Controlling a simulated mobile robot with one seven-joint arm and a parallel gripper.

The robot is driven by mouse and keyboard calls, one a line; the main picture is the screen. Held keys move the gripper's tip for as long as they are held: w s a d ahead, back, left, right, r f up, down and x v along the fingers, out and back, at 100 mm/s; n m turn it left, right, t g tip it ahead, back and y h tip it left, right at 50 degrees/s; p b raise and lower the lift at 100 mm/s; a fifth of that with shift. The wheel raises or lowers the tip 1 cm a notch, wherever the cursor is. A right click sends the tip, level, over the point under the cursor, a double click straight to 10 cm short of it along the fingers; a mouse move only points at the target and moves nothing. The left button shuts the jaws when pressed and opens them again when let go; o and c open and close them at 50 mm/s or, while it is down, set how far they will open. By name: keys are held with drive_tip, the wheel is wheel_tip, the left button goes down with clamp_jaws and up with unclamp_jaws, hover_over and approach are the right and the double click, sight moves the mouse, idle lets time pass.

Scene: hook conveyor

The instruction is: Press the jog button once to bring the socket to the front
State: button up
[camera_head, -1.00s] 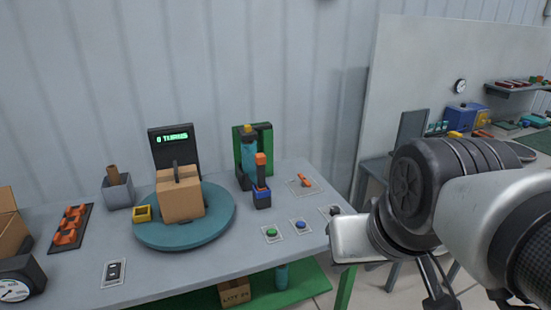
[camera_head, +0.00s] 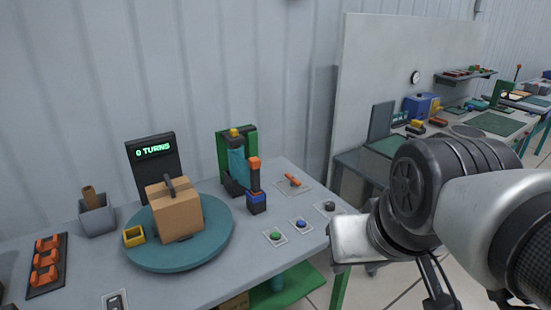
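A teal turntable (camera_head: 152,260) stands on the grey table and bears a cardboard box (camera_head: 175,212) with a dark handle. A yellow square socket-like piece (camera_head: 134,236) sits at the turntable's left edge. A display (camera_head: 152,156) behind it reads "0 TURNS". A green button (camera_head: 275,236), a blue button (camera_head: 301,224) and a dark button (camera_head: 328,207) sit on small plates at the table's right front; I cannot read which is the jog button. My arm is at the right, beside the table. My gripper's fingertips are not in view.
An orange lever switch (camera_head: 292,181) is on a plate behind the buttons. A green stand (camera_head: 222,150) with a teal bottle and an orange-topped tool are right of the turntable. A grey cup (camera_head: 97,219) and an orange-part tray (camera_head: 47,265) are at left. A white partition stands behind my arm.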

drive_tip(key=shift+d, duration=0.2)
drive_tip(key=shift+c, duration=0.7)
clamp_jaws()
idle(0.8)
